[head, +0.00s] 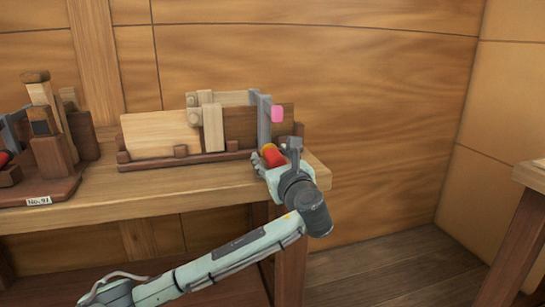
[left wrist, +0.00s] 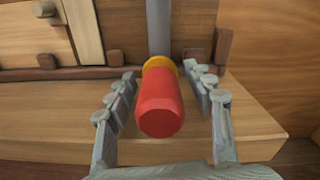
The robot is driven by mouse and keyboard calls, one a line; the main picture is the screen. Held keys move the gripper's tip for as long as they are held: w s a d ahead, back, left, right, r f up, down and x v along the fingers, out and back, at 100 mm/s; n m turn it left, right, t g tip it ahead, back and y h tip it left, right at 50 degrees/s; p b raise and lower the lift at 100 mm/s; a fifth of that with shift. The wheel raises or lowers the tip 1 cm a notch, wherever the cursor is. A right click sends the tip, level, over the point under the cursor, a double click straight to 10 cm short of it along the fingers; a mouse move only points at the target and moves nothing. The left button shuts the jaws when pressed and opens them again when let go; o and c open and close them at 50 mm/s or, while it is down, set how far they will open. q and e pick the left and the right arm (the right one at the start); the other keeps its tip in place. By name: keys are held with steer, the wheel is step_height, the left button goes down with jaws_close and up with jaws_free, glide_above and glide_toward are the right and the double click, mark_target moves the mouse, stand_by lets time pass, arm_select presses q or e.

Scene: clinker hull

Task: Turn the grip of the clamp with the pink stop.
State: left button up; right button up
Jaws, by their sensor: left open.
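The clamp has a grey upright bar (head: 264,118) with a pink stop (head: 278,114) near its top, at the right end of a wooden rack. Its red grip (head: 273,157) sits low on the bar and also shows in the left wrist view (left wrist: 160,102), with a yellow collar (left wrist: 161,64) behind it. The pink stop is outside the left wrist view. My left gripper (head: 269,163) is open at the grip. In the left wrist view its fingers (left wrist: 160,75) stand on both sides of the red grip, with gaps between. My right gripper is not in view.
The rack holds light and dark boards (head: 160,135) on a wooden bench (head: 130,198). A dark wooden stand (head: 50,190) with a label is at the left, near another red piece (head: 4,158). Wooden walls close off the back and right. Another table (head: 530,175) is at the right edge.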

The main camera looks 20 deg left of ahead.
arm_select(q)
steer(key=shift+c, duration=0.5)
steer(key=c, duration=1.1)
